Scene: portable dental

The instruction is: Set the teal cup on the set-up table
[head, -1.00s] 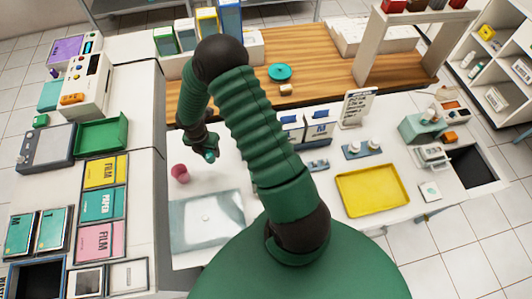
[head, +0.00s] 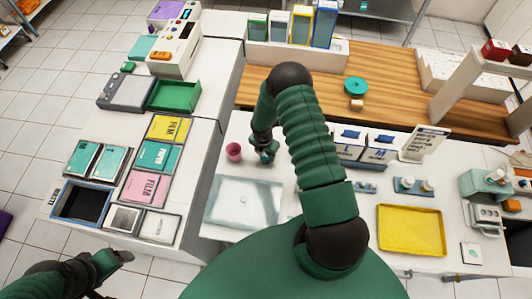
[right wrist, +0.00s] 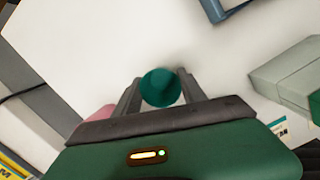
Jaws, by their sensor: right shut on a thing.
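The teal cup (right wrist: 161,88) is between the fingers of my right gripper (right wrist: 160,92) in the right wrist view, and the gripper is shut on it. In the head view my right gripper (head: 265,153) is over the white table (head: 226,184), just right of a pink cup (head: 233,152). The teal cup is small and dark there, and I cannot tell whether it touches the tabletop. My left gripper (head: 122,257) is at the lower left, empty as far as I see, in front of the left counter. Its finger gap is unclear.
A clear tray (head: 243,200) lies in front of the pink cup, and a yellow tray (head: 410,230) is to the right. Boxes (head: 362,150) stand near the table's back. The left counter carries film packets (head: 146,187) and a green tray (head: 174,95).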

